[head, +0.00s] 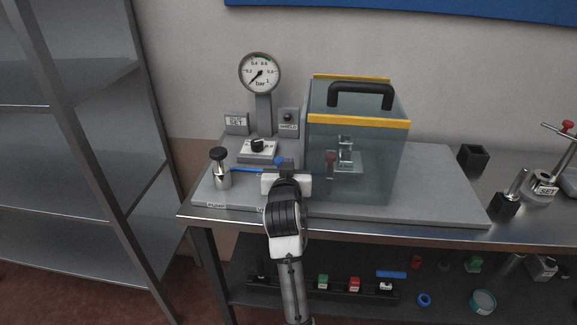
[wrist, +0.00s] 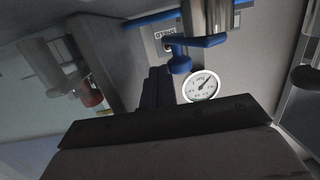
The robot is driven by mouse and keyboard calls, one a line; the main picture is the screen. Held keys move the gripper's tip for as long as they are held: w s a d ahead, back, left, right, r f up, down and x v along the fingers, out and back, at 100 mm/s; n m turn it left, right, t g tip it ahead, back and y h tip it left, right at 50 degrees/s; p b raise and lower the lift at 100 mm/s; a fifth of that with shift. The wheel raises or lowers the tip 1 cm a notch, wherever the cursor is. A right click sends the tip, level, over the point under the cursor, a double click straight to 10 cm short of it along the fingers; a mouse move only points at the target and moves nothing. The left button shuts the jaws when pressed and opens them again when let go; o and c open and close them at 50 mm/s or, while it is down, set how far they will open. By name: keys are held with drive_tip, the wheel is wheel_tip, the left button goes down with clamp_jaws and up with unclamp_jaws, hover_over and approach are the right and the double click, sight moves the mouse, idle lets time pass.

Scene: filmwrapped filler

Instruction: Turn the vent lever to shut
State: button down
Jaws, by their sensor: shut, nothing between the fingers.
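A blue lever (head: 248,169) shows in the head view as a thin bar between the pump post and my gripper, with a blue knob (head: 280,160) beside my fingertips. A label below is mostly covered by my arm. In the wrist view the blue lever (wrist: 203,42) lies just beyond my fingers, with its round blue end (wrist: 179,64) close to them. My gripper (head: 287,165) is shut and empty over the base plate; its dark fingers (wrist: 157,86) show together in the wrist view. I cannot tell whether they touch the lever. The lever's pivot is hidden in the head view.
A clear box (head: 375,155) with yellow edges and black handle stands right of my gripper. The dial gauge (head: 260,73) is behind; it also shows in the wrist view (wrist: 201,86). The black-knobbed pump (head: 221,172) is left, a selector knob (head: 257,147) behind.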

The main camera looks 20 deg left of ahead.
drive_tip(key=shift+s, duration=0.1)
drive_tip(key=p+v, duration=0.7)
drive_tip(key=v, duration=0.6)
drive_tip(key=shift+s+r+p, duration=0.2)
drive_tip(key=shift+s+p, duration=0.05)
drive_tip(key=shift+p, duration=0.1)
idle(0.5)
